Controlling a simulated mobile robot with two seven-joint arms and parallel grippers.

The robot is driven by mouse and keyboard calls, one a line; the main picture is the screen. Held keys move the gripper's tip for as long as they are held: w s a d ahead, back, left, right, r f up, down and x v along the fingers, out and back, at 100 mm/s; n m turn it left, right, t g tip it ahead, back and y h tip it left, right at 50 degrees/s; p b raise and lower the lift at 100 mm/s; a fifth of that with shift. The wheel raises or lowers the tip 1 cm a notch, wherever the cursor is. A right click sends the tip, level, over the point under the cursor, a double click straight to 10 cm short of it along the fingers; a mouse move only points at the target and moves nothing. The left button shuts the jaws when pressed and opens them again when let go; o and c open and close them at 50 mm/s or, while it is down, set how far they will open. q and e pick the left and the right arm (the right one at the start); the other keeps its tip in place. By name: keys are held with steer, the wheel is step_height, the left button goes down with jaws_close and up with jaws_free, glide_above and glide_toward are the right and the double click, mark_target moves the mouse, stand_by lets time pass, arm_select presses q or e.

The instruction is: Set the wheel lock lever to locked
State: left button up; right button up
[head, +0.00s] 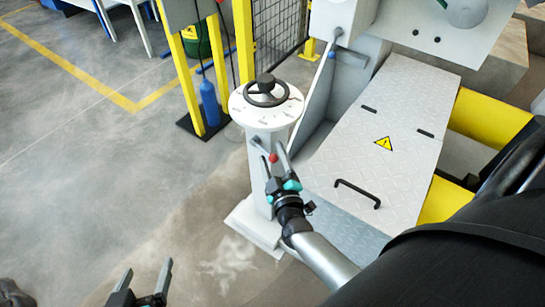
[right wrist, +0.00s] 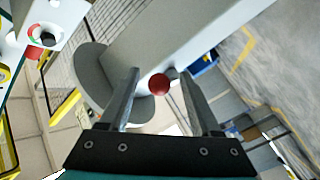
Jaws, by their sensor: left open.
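A pedestal (head: 262,205) carries a black handwheel (head: 266,92) on a round white top. The red ball knob of the lock lever (head: 273,158) shows on the pedestal's side, below the wheel; it also shows in the right wrist view (right wrist: 159,84). My right gripper (head: 273,150) is open at the knob. In the right wrist view the knob appears between its two fingers (right wrist: 160,80), with gaps on both sides. The lever's rod is mostly hidden, and I cannot tell its setting. My left gripper (head: 147,271) is open and empty at the bottom left, over the floor.
Right of the pedestal is a grey machine cover (head: 385,130) with a black handle (head: 357,193) and a warning sign. Behind the pedestal stand yellow posts (head: 186,75), a blue cylinder (head: 209,102) and a mesh fence (head: 278,30).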

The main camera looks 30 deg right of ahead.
jaws_close()
stand_by(0.3)
steer(key=shift+w+r, duration=0.1)
steer(key=shift+r, duration=0.1)
stand_by(0.8)
